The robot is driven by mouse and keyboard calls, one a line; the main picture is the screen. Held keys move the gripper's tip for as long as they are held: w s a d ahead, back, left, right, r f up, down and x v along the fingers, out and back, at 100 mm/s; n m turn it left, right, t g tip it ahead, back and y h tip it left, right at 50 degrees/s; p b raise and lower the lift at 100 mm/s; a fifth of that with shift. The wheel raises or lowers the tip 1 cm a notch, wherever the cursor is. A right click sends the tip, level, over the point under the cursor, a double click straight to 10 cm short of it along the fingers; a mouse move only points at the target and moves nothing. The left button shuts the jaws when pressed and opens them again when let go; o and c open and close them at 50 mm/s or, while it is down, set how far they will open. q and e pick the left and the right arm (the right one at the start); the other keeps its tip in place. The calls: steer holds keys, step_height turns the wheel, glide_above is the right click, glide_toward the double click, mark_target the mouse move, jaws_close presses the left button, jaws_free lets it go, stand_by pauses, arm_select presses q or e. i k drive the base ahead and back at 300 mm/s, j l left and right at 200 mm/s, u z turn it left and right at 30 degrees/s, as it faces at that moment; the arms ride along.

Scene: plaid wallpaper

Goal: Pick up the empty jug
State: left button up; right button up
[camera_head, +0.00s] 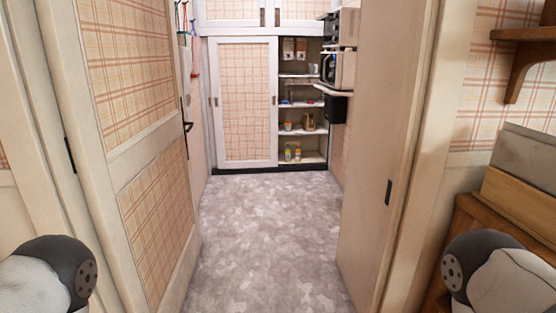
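No jug can be made out for certain. The open right part of a cupboard (247,164) at the far end of the passage holds small items on its shelves. A brownish vessel (309,121) on a lower shelf could be a jug, but it is too small to tell, and whether it is empty cannot be seen. Neither of my grippers is in view. Only rounded grey and white parts of my arms show in the two bottom corners.
A doorway stands ahead, with a plaid-panelled door (137,150) open at left and a door edge (388,192) at right. The grey floor (265,235) between is clear. Appliances (338,70) stand on a shelf at back right. A wooden cabinet (470,208) is at near right.

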mark_target(313, 67)
steer(key=i, duration=3)
steer(key=i+z, duration=0.15)
steer(key=i, duration=0.45)
steer(key=i+j, duration=0.15)
steer(key=i, duration=0.4)
steer(key=i+j+z, duration=0.15)
steer(key=i, duration=0.4)
steer(key=i+j, duration=0.1)
steer(key=i, duration=0.5)
steer(key=z, duration=0.05)
